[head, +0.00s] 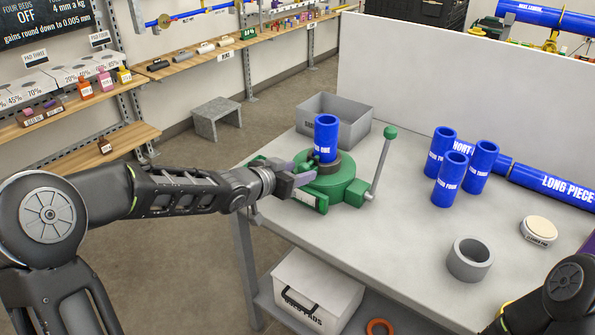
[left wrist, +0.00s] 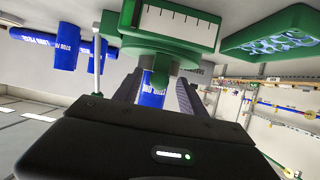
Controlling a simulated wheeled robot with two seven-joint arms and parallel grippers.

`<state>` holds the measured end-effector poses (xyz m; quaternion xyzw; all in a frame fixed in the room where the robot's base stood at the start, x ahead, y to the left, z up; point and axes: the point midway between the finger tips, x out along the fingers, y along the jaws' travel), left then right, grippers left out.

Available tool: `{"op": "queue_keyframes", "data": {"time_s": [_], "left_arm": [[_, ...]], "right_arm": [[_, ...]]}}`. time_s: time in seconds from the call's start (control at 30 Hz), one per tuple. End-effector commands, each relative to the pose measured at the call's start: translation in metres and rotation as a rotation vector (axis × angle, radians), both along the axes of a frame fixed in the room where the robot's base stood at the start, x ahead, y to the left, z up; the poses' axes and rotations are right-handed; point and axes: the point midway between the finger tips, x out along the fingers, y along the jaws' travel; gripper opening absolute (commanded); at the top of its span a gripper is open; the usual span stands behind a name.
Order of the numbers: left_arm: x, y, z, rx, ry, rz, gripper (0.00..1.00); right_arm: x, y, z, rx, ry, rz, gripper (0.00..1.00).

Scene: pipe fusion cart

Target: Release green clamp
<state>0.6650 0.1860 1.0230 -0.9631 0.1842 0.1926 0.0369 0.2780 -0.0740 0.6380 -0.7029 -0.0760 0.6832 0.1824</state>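The green clamp (head: 338,186) sits on the near left of the grey cart top, with a side lever ending in a green knob (head: 390,132). The blue stub one (head: 326,136) stands upright in its dark ring. The clamp's green body (left wrist: 178,52) and white scale plate (left wrist: 178,24) fill the upper middle of the left wrist view. My left gripper (head: 299,179) is at the clamp's left side. Its dark fingers (left wrist: 157,92) are spread apart, with the blue stub (left wrist: 154,86) showing between them; contact cannot be told. My right arm shows at lower right, its gripper outside the picture.
Blue stubs (head: 476,166) stand right of the clamp, before the long blue piece (head: 552,186). A grey ring (head: 470,260) and a round pad (head: 539,231) lie at the right. A grey open box (head: 348,112) stands behind the clamp. The cart's front middle is clear.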

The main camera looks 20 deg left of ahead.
Motion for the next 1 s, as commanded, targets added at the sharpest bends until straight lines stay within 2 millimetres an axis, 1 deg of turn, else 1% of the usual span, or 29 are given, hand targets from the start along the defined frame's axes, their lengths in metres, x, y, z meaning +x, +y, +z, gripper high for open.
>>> {"op": "queue_keyframes", "data": {"time_s": [0.23, 0.37, 0.47, 0.6, 0.7, 0.8, 1.0], "left_arm": [[0.000, 0.000, 0.001, 0.000, -0.001, 0.000, 0.49], [-0.006, 0.004, 0.005, 0.001, -0.002, 0.001, 0.49], [-0.017, 0.008, 0.011, 0.001, -0.003, 0.002, 0.49], [-0.037, 0.017, 0.021, 0.003, -0.002, 0.003, 0.49], [-0.051, 0.022, 0.026, 0.003, -0.001, 0.002, 0.49], [-0.062, 0.025, 0.030, 0.002, -0.001, 0.002, 0.49], [-0.068, 0.027, 0.030, 0.000, -0.001, 0.000, 0.49]], "right_arm": [[0.000, 0.000, 0.000, 0.000, 0.000, 0.000, 0.36], [0.000, 0.000, 0.003, 0.000, 0.001, 0.000, 0.36], [-0.001, 0.000, 0.007, -0.001, 0.001, -0.001, 0.36], [-0.002, -0.001, 0.015, -0.003, 0.004, -0.001, 0.36], [-0.002, -0.001, 0.020, -0.004, 0.007, -0.002, 0.36], [-0.003, -0.001, 0.022, -0.006, 0.008, -0.003, 0.36], [-0.003, -0.001, 0.022, -0.007, 0.010, -0.003, 0.36]]}}
